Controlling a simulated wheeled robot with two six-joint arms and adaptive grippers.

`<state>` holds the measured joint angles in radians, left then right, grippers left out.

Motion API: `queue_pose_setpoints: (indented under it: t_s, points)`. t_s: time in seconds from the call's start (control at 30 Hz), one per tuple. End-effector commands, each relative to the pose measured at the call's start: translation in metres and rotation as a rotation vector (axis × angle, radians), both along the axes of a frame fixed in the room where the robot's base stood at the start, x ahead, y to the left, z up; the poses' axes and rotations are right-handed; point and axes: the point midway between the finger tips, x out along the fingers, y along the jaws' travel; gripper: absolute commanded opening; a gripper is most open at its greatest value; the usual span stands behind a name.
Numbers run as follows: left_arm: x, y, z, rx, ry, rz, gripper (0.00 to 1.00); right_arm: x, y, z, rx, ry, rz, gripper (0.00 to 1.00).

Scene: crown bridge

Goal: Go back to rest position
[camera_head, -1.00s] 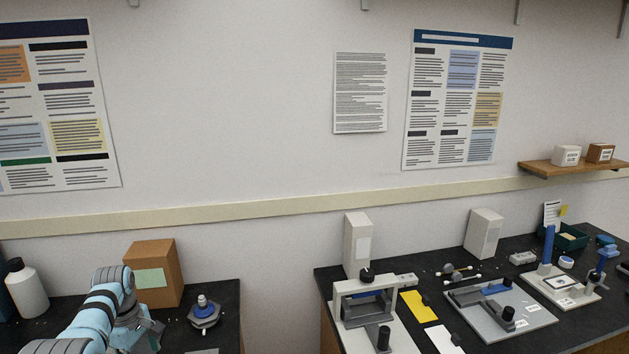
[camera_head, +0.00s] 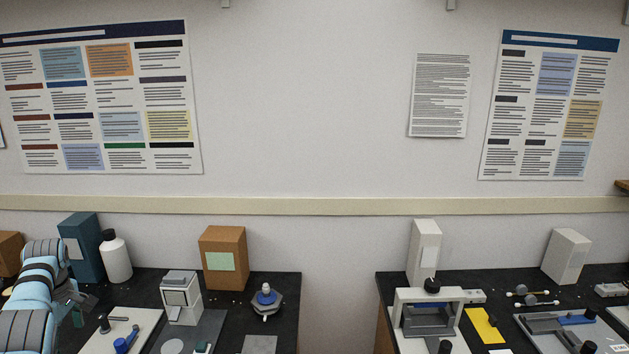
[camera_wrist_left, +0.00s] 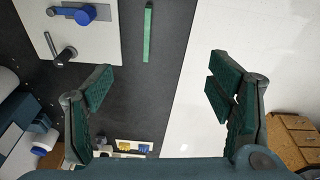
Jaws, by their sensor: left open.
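My left arm comes in at the left edge of the head view. My left gripper (camera_wrist_left: 160,95) shows in the left wrist view with its two green-padded fingers wide apart and nothing between them. Beyond the fingers lie the dark bench top (camera_wrist_left: 140,75) and a pale surface. In the head view the left gripper's fingers are mostly out of sight or too small to read. My right gripper is in neither view.
The left bench bears a teal box (camera_head: 82,248), a white bottle (camera_head: 115,258), a cardboard box (camera_head: 223,258), a grey-white device (camera_head: 181,298) and a hexagonal base with a blue knob (camera_head: 266,300). A gap separates it from the right bench, which bears a white frame fixture (camera_head: 410,296).

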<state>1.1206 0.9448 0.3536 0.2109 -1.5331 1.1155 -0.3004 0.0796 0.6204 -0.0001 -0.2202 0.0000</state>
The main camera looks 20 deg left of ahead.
Motion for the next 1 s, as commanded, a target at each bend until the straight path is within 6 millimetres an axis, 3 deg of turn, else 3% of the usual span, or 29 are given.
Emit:
queue_pose_setpoints:
  t_s: [0.03,0.17,0.3,0.4,0.53,0.77,0.8,1.0]
  points:
    - [-0.016,0.015,-0.008,0.042,0.031,-0.019,0.75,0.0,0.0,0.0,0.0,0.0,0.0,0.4]
    - [-0.049,0.057,-0.054,0.233,0.198,-0.285,0.75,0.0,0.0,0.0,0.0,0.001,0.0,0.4]
    - [-0.088,0.096,-0.09,0.402,0.407,-0.631,0.75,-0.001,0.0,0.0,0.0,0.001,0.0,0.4]
    - [-0.114,0.115,-0.112,0.488,0.568,-0.912,0.75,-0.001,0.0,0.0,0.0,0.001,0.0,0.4]
    - [-0.145,0.126,-0.138,0.554,0.766,-1.303,0.75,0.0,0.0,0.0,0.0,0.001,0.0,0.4]
    - [-0.208,0.109,-0.184,0.554,1.02,-2.009,0.75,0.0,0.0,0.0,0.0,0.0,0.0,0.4]
    - [-0.214,0.097,-0.198,0.544,1.01,-2.07,0.75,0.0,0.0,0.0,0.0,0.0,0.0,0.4]
    - [-0.239,0.013,-0.287,0.428,0.824,-2.064,0.75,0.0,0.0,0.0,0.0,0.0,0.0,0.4]
